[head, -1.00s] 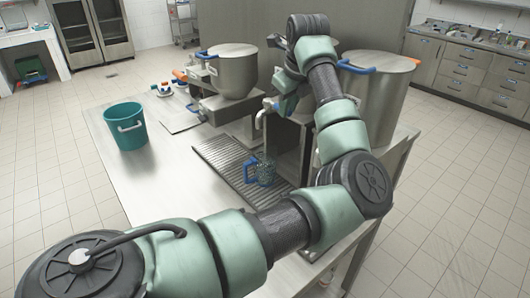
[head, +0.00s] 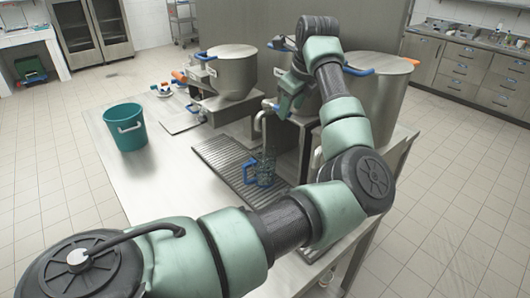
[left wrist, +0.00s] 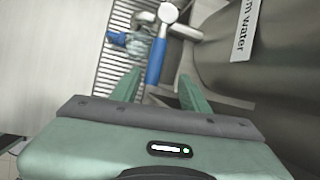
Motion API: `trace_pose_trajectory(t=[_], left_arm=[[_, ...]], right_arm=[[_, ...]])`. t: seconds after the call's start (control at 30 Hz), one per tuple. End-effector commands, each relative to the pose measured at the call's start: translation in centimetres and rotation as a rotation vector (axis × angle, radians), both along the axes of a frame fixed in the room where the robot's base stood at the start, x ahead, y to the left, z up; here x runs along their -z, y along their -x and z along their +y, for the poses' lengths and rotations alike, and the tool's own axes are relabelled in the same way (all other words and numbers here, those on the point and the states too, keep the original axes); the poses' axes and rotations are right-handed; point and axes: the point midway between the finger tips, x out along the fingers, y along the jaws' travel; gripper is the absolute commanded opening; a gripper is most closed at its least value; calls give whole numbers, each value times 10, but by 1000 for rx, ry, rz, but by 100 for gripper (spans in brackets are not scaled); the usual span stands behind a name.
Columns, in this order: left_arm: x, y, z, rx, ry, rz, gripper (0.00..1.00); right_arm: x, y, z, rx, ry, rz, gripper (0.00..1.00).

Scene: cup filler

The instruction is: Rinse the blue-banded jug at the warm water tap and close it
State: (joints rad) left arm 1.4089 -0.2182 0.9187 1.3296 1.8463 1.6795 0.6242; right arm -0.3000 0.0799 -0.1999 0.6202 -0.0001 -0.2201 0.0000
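The clear jug (head: 264,172) with a blue handle stands upright on the drain grate, below the warm water tap's spout (head: 258,122). In the left wrist view the jug (left wrist: 137,40) shows beyond the tap, its blue handle to the left. The tap's blue lever (left wrist: 156,62) points towards my left gripper (left wrist: 158,82). That gripper is open; its green fingers are apart, with the lever's end between them in the picture. I cannot tell whether they touch it. In the head view my left gripper (head: 287,98) is partly hidden by its arm. Water flow cannot be made out.
A teal bucket (head: 124,128) stands on the steel table (head: 178,190), left of the grate (head: 217,155). A steel pot (head: 232,70) is behind the grate and a large vat (head: 378,85) to the right. The label (left wrist: 245,30) reads "m water". The table's front left is clear.

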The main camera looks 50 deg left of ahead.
Motion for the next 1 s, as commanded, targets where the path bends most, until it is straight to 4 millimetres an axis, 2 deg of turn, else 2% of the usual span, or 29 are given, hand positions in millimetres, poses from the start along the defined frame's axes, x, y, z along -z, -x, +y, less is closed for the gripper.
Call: trace_pose_trajectory(t=[0.17,0.4,0.6,1.0], left_arm=[[-8,1,-4,1,0,-2,45],[-45,7,-21,2,-1,-3,45],[-66,10,-30,2,-1,0,45],[-68,12,-28,-3,-12,4,45]], right_arm=[[5,0,0,0,0,0,97],[18,0,0,0,0,0,97],[22,0,0,0,0,0,97],[22,0,0,0,0,0,97]])
